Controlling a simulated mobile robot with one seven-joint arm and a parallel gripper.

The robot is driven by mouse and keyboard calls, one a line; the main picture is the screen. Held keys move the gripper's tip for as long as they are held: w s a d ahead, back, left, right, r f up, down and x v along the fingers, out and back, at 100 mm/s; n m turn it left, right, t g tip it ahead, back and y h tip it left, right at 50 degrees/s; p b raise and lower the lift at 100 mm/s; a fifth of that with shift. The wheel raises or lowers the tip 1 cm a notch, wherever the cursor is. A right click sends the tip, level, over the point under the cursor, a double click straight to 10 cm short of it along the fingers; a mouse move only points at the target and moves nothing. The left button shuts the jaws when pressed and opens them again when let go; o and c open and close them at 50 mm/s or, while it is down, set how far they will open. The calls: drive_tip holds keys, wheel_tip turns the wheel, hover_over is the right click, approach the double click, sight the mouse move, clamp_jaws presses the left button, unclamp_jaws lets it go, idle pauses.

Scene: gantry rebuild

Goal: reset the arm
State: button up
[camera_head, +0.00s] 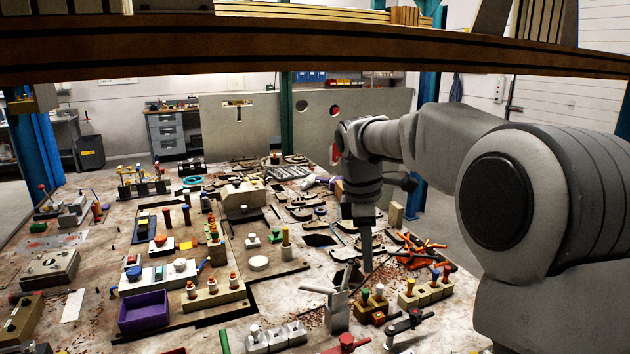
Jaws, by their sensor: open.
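My arm (440,140) reaches in from the right side of the view and bends down over the table. My gripper (367,266) points straight down above the right-middle part of the table. It shows edge-on, so the gap between its fingers is hard to make out. I see nothing held in it. Its tips are close to a grey metal holder (337,308) and the clutter around it; I cannot tell whether they touch anything.
The worktable (95,290) is crowded with small fixtures. A purple bin (143,312) stands front left, and orange clamps (418,250) lie right of the gripper. Blocks with coloured knobs (425,292) stand at front right. A wooden beam (300,50) crosses overhead.

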drive_tip(key=s+d+r+m+t, duration=0.1)
drive_tip(key=s+r+m, duration=0.1)
drive_tip(key=s+m, duration=0.35)
drive_tip(key=s+d+r+m+t, duration=0.2)
drive_tip(key=s+m, duration=0.1)
drive_tip(key=s, duration=0.6)
drive_tip(key=s+f+m+t+y, duration=0.1)
drive_tip(key=s+f+m+t, duration=0.1)
drive_tip(key=s+f+m, duration=0.2)
drive_tip(key=s+m, duration=0.3)
drive_tip(key=s, duration=0.5)
drive_tip(key=shift+s+d+f+m+y, duration=0.2)
drive_tip(key=shift+d+m+y, duration=0.1)
drive_tip(key=shift+d+m, duration=0.1)
